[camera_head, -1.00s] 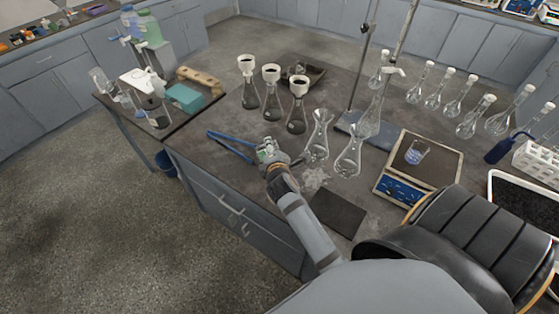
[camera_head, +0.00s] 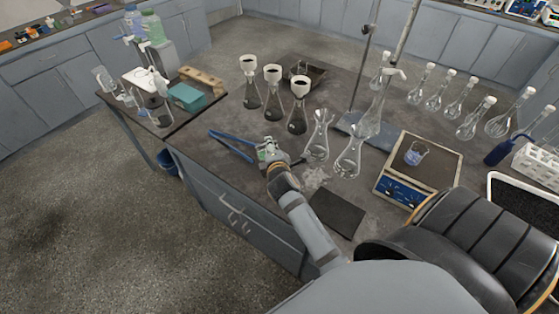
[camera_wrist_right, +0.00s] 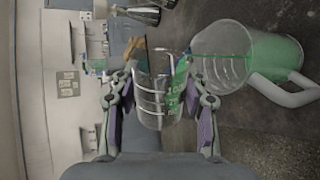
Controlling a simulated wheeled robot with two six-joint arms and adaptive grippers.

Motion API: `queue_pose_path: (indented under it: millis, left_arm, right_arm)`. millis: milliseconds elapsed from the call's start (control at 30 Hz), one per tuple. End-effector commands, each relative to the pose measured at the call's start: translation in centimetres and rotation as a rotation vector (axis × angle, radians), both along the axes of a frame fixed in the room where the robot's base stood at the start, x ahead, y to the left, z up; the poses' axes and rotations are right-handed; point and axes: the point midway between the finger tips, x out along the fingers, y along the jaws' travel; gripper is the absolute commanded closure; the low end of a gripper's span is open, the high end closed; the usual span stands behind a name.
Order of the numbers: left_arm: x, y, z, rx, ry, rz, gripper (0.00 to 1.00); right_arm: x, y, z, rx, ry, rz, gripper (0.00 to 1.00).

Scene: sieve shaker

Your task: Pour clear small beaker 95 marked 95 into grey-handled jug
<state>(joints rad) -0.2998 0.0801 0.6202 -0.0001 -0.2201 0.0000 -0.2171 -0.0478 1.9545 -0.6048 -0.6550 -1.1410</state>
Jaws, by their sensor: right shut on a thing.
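My right gripper (camera_wrist_right: 163,98) is shut on the clear small beaker (camera_wrist_right: 150,98), which has pale ring lines and green print. The right wrist view is turned sideways, and the beaker is tipped beside the jug's mouth. The grey-handled jug (camera_wrist_right: 232,68) is clear, with a pale grey handle (camera_wrist_right: 285,88) and green in its lower part. A thin green line, seemingly a stream, runs from near the beaker into the jug. In the head view my right gripper (camera_head: 268,150) is over the bench's front left; beaker and jug are hard to separate there. My left gripper is out of view.
A balance (camera_head: 420,170) bears another beaker (camera_head: 416,153) with blue liquid. A dark mat (camera_head: 337,212) lies in front.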

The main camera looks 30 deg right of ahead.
Motion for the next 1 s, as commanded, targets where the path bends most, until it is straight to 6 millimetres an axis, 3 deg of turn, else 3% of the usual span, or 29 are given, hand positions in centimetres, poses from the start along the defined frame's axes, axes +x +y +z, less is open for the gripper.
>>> queue_pose_path:
  millis: [1000]
  left_arm:
    - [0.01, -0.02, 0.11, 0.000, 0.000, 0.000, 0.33]
  right_arm:
    - [0.74, 0.50, -0.44, 0.065, -0.023, 0.002, 0.89]
